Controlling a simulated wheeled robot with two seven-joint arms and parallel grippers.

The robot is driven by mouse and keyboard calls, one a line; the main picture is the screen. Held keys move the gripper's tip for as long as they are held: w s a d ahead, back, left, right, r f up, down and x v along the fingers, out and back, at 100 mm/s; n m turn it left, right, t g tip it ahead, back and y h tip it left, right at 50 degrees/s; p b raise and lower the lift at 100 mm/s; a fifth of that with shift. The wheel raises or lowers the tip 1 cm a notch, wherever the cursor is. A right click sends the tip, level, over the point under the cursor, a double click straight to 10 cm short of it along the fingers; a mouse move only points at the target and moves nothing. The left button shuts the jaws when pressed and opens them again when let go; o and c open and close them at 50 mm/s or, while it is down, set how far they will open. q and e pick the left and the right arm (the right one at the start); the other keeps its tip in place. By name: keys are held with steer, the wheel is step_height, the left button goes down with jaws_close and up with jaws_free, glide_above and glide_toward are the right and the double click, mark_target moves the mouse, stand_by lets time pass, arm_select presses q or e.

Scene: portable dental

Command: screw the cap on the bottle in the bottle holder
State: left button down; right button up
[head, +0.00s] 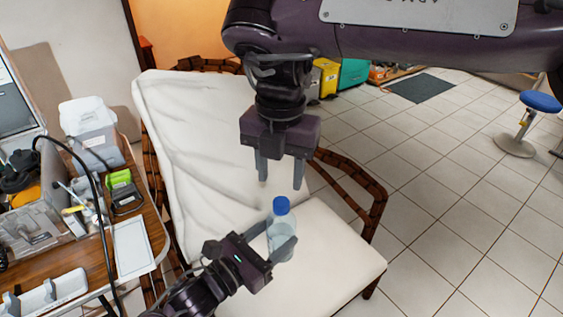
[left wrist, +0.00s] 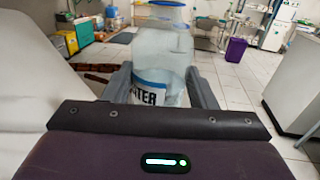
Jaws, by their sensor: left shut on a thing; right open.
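A clear water bottle (head: 280,234) with a blue cap (head: 281,205) on its top is held upright above the white chair seat. My left gripper (head: 272,243) is shut on the bottle's body from the lower left. In the left wrist view the bottle (left wrist: 160,68) stands between the fingers, with a label reading "TER" partly hidden. Its cap shows only at the top edge there. My right gripper (head: 281,178) is above the bottle, open and empty, its fingers pointing down, apart from the cap. I cannot make out a bottle holder for certain.
The cushioned chair (head: 325,246) has a brown armrest (head: 372,190).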

mark_target(282, 201)
step_height(282, 201, up, 2)
steer(key=n, duration=0.6)
steer(key=shift+d, duration=0.1)
steer(key=shift+f, duration=4)
jaws_close()
steer(key=shift+o, duration=0.7)
jaws_free()
